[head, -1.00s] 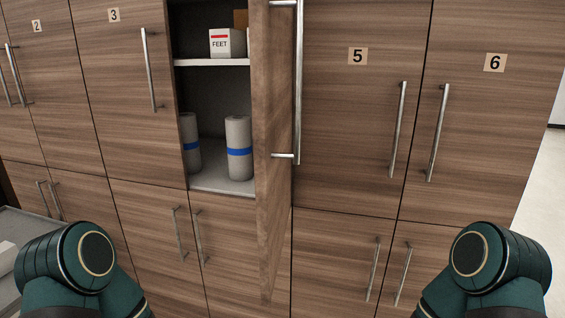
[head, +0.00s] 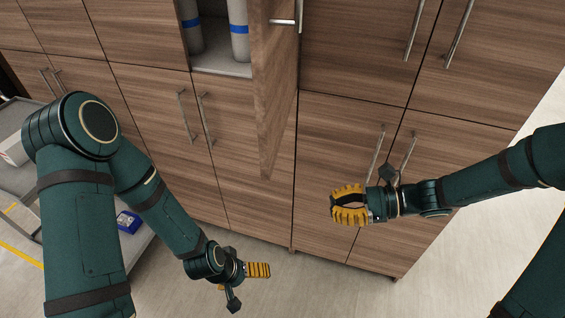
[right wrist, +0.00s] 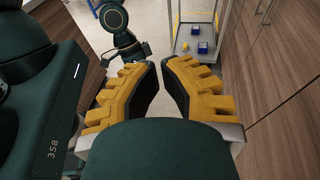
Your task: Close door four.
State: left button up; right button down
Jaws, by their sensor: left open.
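Door four (head: 270,100) stands swung out from the cabinet in the head view, seen nearly edge-on. Its metal handle (head: 287,22) is at the upper edge of the picture, and its number is not visible. Left of it the open compartment (head: 222,62) shows two grey rolls with blue bands. My left gripper (head: 260,270) is open, low in front of the cabinet and below the door, apart from it. My right gripper (head: 338,205) is in front of the lower doors, right of door four; in the right wrist view (right wrist: 161,64) a gap shows between its empty fingers.
Closed lower doors (head: 335,160) with bar handles lie behind my right gripper. A grey cart (head: 28,178) with a blue box (head: 128,221) stands at the left. Bare floor (head: 310,290) lies in front of the cabinet.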

notch_tip(320, 180, up, 6)
jog(key=w+d+r+m+t+y, duration=0.1)
jog(key=w+d+t+y, duration=0.1)
jog(key=w+y, duration=0.1)
send_near(273, 166)
jog(key=a, duration=0.2)
jog(key=w+a, duration=0.1)
jog(key=a, duration=0.2)
jog(key=a+b, duration=0.1)
jog(key=a, duration=0.2)
jog(key=shift+w+r, duration=0.15)
jog(key=shift+w, duration=0.2)
jog(key=shift+a+m+h, duration=0.15)
jog(key=shift+m+h, duration=0.15)
